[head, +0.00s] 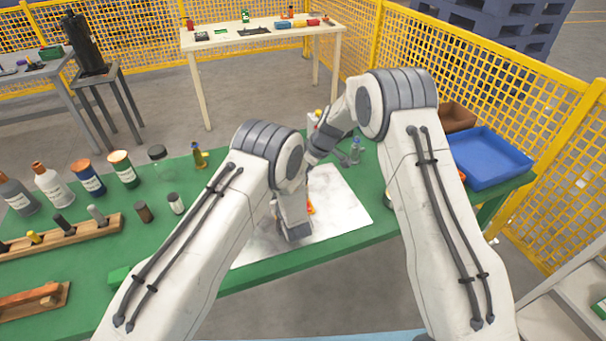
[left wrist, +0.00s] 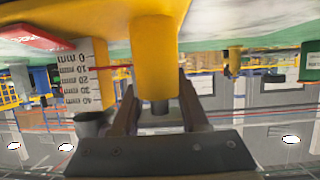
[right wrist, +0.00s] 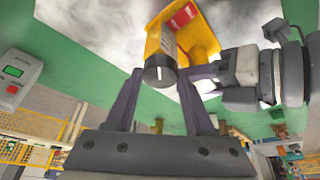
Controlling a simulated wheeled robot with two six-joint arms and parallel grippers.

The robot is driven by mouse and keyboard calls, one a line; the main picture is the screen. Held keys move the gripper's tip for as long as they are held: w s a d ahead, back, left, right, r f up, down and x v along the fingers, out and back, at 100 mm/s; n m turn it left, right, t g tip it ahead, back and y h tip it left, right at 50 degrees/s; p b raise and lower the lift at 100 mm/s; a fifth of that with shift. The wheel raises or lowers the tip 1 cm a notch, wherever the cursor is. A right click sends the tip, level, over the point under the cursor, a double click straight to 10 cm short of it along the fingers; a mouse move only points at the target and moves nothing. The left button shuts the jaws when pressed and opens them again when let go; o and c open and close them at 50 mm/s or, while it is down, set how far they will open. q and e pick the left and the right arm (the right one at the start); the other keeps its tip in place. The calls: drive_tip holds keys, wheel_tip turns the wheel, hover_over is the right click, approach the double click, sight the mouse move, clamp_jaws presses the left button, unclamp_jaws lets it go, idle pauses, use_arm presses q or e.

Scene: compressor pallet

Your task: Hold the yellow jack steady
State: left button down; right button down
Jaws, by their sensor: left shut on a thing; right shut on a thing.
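The yellow jack (left wrist: 156,55) fills the top of the left wrist view. My left gripper (left wrist: 155,115) is shut on its yellow post, with a finger on each side. In the right wrist view the jack (right wrist: 196,38) stands on the pale sheet and carries a red patch. My right gripper (right wrist: 162,90) is shut on a grey round knob (right wrist: 160,74) at the jack's near end. My left gripper (right wrist: 232,70) also shows there, at the jack's right. In the head view my arms hide most of the jack; only an orange-yellow bit (head: 311,208) shows.
The pale sheet (head: 345,205) lies on the green table (head: 235,283). Several bottles and a wooden rack (head: 70,240) are at the left, a blue tray (head: 490,158) at the right. A grey-white box (right wrist: 18,78) stands nearby.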

idle(0.4)
drive_tip(key=shift+c, duration=1.3)
unclamp_jaws()
drive_tip(key=v, duration=1.2)
